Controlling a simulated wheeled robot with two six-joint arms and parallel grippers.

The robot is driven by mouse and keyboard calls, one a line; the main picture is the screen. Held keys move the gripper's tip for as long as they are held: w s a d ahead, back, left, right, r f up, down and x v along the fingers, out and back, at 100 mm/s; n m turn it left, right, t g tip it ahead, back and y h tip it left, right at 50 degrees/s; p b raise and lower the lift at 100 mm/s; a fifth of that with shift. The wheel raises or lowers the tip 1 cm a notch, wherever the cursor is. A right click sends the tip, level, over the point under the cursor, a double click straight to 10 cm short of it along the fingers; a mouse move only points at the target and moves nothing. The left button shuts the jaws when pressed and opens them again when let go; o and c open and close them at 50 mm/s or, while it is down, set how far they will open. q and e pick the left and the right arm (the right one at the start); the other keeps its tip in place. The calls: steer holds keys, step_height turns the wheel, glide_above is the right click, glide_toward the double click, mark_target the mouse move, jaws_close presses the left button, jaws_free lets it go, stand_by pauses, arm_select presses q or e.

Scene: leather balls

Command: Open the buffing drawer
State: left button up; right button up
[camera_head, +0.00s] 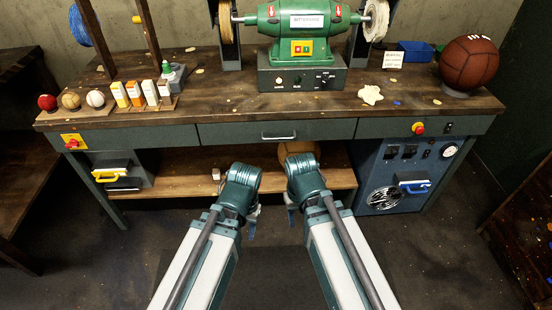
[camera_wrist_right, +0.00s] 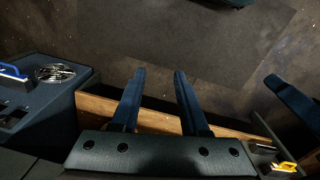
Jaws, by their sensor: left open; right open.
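A wide grey-green drawer (camera_head: 235,132) sits under the middle of the workbench top, below the green buffing machine (camera_head: 300,20). Its front looks flush with the bench, so it appears shut. A silver bar handle (camera_head: 279,137) is on its front. My left gripper (camera_head: 251,222) and my right gripper (camera_head: 291,212) are side by side in front of the bench, below the handle and apart from it. My right gripper also shows in the right wrist view (camera_wrist_right: 158,72), with its two blue fingers apart and nothing between them. My left fingers are partly hidden by the wrist.
A yellow-handled unit (camera_head: 122,172) is under the bench at left; a blue cabinet (camera_head: 375,180) with a blue handle (camera_head: 414,187) is at right. A lower wooden shelf (camera_head: 180,180) holds a ball (camera_head: 299,149). The floor before the bench is clear.

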steer(key=w+d+f+m+t+y+b, duration=0.1)
steer(key=w+f+b, duration=0.1)
steer(key=f+b, duration=0.65)
steer(key=w+d+f+m+t+b, duration=0.1)
steer(key=w+f+b, duration=0.1)
steer(key=f+b, duration=0.7)
steer(key=w+a+f+m+t+y+b, duration=0.1)
steer(key=w+a+f+t+y+b, duration=0.15)
steer(key=w+f+b, duration=0.3)
steer(key=w+a+r+m+t+y+b, duration=0.2)
steer(key=w+a+r+m+t, duration=0.3)
steer(key=w+a+r+t, duration=0.3)
steer(key=w+d+r+m+t+h, duration=0.1)
steer(key=d+r+m+t+h, duration=0.1)
steer(key=r+m, duration=0.4)
steer(key=w+d+r+m+t+h, duration=0.1)
steer(key=d+r+m+t+h, duration=0.1)
steer(key=r+m+t, duration=0.3)
step_height(320, 180, up, 3)
steer(key=shift+w+d+m+h, duration=0.2)
steer(key=shift+d+m+h, duration=0.2)
steer(key=shift+m+h, duration=0.3)
steer(key=shift+w+t, duration=0.1)
steer(key=shift+t, duration=0.15)
